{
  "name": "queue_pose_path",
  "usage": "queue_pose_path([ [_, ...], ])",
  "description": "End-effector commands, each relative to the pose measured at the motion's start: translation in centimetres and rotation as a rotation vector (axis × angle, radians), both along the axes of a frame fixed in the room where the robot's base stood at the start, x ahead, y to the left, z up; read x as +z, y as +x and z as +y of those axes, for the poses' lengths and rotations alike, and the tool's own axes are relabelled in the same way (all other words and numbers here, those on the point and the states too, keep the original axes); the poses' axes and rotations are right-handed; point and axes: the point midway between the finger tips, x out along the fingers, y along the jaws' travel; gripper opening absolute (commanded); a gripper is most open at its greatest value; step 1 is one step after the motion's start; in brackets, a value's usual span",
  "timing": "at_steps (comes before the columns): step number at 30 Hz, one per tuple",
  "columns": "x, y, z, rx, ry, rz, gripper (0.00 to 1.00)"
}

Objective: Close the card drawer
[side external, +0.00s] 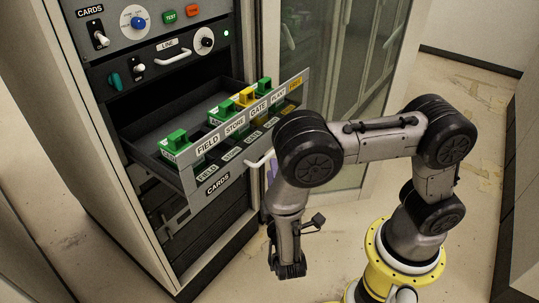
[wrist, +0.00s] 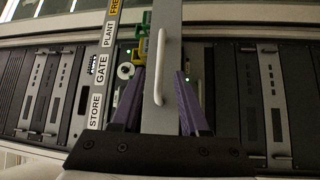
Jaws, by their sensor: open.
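The grey card drawer (side external: 190,125) is pulled out of the rack. Its front carries a CARDS label and a row of name labels. A white bar handle (side external: 260,159) sits on the front, partly hidden by my arm. In the wrist view the handle (wrist: 159,67) appears between the two purple fingers of my gripper (wrist: 160,75), which are apart. I cannot tell whether they touch the drawer front. In the side view a bit of purple shows beside the handle; most of my gripper is hidden behind my arm.
Green and yellow cards (side external: 245,97) stand in the drawer. Above it is a panel with knobs, switches and a LINE label (side external: 167,44). A glass-doored cabinet (side external: 335,90) stands to the right of the rack. Pale floor (side external: 75,225) is clear at the left.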

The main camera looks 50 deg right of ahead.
Motion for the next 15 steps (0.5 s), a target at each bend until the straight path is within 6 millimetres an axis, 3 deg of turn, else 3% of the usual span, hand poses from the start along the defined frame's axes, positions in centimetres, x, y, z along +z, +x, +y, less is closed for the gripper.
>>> queue_pose_path([
  [6,0.5,2.3,-2.6,-0.006,0.000,0.001,0.45],
  [15,0.8,4.2,-4.3,-0.001,0.000,0.001,0.45],
])
